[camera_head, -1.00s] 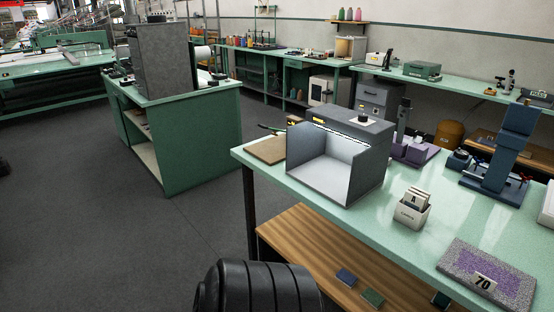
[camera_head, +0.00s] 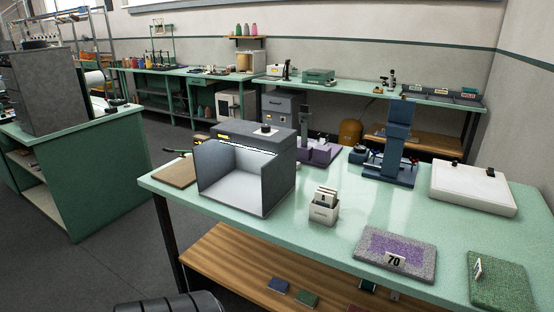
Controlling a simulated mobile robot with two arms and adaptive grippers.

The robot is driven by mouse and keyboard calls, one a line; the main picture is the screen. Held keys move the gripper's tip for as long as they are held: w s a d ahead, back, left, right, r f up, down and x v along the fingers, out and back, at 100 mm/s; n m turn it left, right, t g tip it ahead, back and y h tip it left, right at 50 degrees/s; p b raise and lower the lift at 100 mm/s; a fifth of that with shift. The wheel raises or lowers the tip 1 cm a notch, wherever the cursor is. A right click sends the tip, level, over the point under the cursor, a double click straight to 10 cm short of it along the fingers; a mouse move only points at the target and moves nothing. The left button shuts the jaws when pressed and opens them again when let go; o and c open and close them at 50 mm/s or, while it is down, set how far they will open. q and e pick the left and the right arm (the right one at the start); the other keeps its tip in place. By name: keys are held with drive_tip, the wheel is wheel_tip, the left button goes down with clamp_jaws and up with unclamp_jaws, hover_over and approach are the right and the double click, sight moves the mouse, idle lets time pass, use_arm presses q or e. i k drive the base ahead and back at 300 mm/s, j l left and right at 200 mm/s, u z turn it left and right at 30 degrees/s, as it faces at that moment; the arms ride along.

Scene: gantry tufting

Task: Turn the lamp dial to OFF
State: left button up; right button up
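A grey light box (camera_head: 246,168) with an open front stands at the left part of the green table. A lit strip shows along its upper inner edge. A small black dial (camera_head: 266,129) sits on a pale plate on top of the box; its markings are too small to read. Neither of my grippers is in view. Only a black ribbed part of my own body shows at the bottom edge.
The green table (camera_head: 335,232) also carries a card holder (camera_head: 323,209), a purple-grey carpet sample (camera_head: 396,252), a green sample (camera_head: 499,281), a blue stand (camera_head: 393,150) and a white panel (camera_head: 472,188). Dark floor (camera_head: 110,262) lies open at the left.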

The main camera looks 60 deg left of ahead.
sight(265, 128)
drive_tip(key=u, duration=2.1)
